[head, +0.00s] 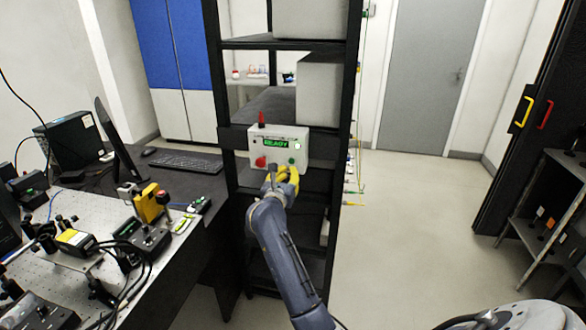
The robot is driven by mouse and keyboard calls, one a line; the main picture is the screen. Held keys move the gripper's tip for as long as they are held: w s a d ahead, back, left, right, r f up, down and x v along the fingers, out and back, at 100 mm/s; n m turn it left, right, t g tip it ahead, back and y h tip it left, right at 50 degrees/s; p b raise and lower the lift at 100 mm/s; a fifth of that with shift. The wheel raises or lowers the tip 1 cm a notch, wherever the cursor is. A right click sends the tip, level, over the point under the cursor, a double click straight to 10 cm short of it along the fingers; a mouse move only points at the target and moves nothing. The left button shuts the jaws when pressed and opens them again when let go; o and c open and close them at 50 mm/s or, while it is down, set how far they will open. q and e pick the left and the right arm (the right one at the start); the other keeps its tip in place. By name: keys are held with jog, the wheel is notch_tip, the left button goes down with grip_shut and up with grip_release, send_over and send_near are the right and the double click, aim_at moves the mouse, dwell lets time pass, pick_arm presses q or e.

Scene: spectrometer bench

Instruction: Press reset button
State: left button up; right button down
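A pale control box (279,140) is mounted on the front of the black shelf rack. It has a lit green display (285,142) that seems to read READY, and a red light on top. A red button (260,161) is at its lower left and a small green button (291,161) at its lower right. I cannot read which one is marked reset. My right gripper (285,177), with yellow fingers, is just below the green button in the picture and hides the box's lower edge. I cannot tell whether it touches the box or how far its fingers are apart. My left gripper is out of view.
The black rack (226,135) holds large grey boxes (319,88). An optical bench (90,255) with cables and instruments stands at left, with a monitor and keyboard (186,163) behind. Open floor (400,220) lies to the right, before a grey cart (545,225).

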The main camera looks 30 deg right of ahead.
jog(key=v, duration=0.9)
jog(key=shift+a, duration=0.15)
jog(key=shift+r, duration=0.1)
dwell(0.4)
